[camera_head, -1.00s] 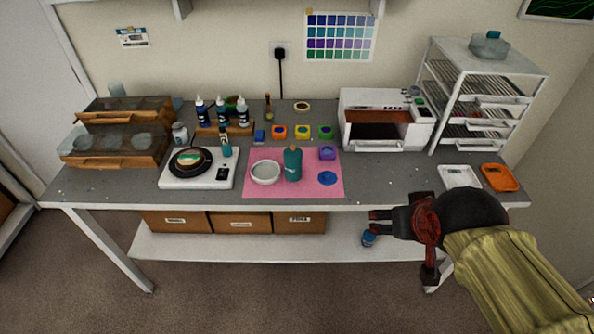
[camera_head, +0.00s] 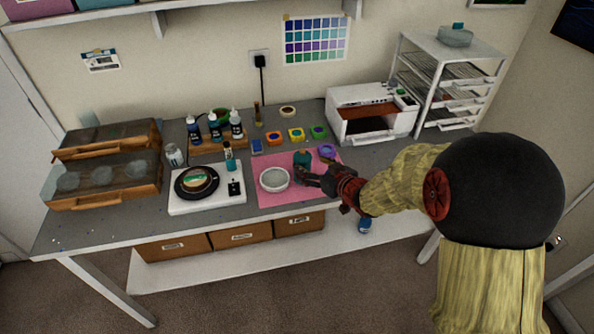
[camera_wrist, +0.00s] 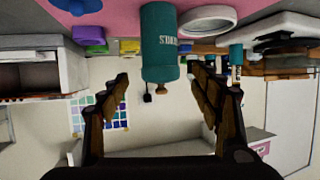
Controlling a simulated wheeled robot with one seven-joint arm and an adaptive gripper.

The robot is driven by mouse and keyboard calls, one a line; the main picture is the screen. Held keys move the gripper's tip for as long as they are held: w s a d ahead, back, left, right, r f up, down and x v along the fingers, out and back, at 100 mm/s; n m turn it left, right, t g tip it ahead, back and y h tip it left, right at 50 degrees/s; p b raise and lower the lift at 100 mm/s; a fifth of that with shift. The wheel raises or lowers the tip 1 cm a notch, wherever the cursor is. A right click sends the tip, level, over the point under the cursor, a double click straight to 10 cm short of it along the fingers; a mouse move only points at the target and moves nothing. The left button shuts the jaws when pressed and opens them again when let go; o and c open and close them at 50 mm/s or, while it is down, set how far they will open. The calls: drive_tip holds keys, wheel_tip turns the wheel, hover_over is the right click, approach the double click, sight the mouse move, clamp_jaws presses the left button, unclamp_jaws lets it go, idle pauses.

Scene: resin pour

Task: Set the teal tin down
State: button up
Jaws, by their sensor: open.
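The teal tin (camera_head: 302,156) stands upright on the pink mat (camera_head: 270,199), with its lower part hidden by my gripper (camera_head: 310,176) in the head view. My gripper (camera_wrist: 160,72) is open there, one finger on each side of the tin, with a visible gap on both sides. I cannot tell how deep the tin sits between the fingers.
A white bowl (camera_head: 274,179) stands close left of the tin on the mat. A white oven (camera_head: 371,112) stands at the back right.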

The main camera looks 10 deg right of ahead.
sight(307, 164)
drive_tip(key=b+x, duration=0.1)
drive_tip(key=x, duration=0.2)
drive_tip(key=b+x, duration=0.1)
drive_tip(key=x, duration=0.2)
drive_tip(key=shift+f, duration=0.4)
drive_tip(key=shift+w, duration=0.2)
drive_tip(key=shift+r, duration=0.1)
drive_tip(key=shift+c, duration=0.7)
drive_tip(key=c, duration=1.1)
drive_tip(key=shift+c, duration=0.7)
